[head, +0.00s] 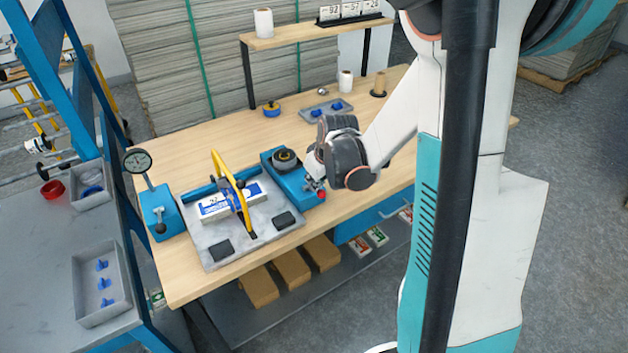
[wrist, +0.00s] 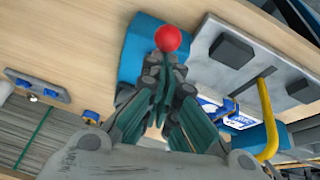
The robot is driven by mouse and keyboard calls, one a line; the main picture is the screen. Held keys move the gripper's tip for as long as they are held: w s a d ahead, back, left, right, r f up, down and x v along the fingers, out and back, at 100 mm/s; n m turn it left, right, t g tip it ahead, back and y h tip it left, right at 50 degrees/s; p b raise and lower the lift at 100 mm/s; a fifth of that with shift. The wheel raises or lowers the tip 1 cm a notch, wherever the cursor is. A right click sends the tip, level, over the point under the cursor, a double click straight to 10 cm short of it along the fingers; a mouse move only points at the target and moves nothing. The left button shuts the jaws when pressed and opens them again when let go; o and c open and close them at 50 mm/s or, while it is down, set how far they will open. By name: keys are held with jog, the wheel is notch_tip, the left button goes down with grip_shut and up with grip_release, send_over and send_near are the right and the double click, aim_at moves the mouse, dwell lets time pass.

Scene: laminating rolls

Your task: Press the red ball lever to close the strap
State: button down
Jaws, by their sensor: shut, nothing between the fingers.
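The red ball (wrist: 168,38) of the lever shows in the wrist view just beyond my fingertips, in front of the blue unit (wrist: 137,62). My gripper (wrist: 165,66) is shut and empty, its tips pointing at the ball; I cannot tell whether they touch it. In the head view my gripper (head: 317,178) is at the right end of the blue unit (head: 296,186), and the red ball (head: 321,194) shows small beside it. A yellow strap arch (head: 228,180) stands over a white and blue pack (head: 214,206) on a grey plate (head: 208,238). The lever's stem is mostly hidden.
A dial gauge stand (head: 158,208) is left of the plate on the wooden table (head: 185,150). A grey tray with blue parts (head: 326,110) and a paper roll (head: 345,82) are farther back. A shelf (head: 300,36) stands at the rear. The tabletop between the shelf and plate is mostly clear.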

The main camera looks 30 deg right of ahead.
aim_at(320, 195)
jog(key=shift+s+f, duration=0.1)
jog(key=shift+s, duration=0.05)
jog(key=shift+s+f+t+b, duration=0.4)
jog(key=shift+s+f+b, duration=1)
jog(key=shift+b, duration=0.3)
jog(key=shift+f, duration=0.1)
jog(key=shift+w, duration=0.1)
jog(key=p+v, duration=0.6)
jog(key=v, duration=0.5)
jog(key=shift+a+r, duration=0.2)
jog(key=shift+r, duration=0.1)
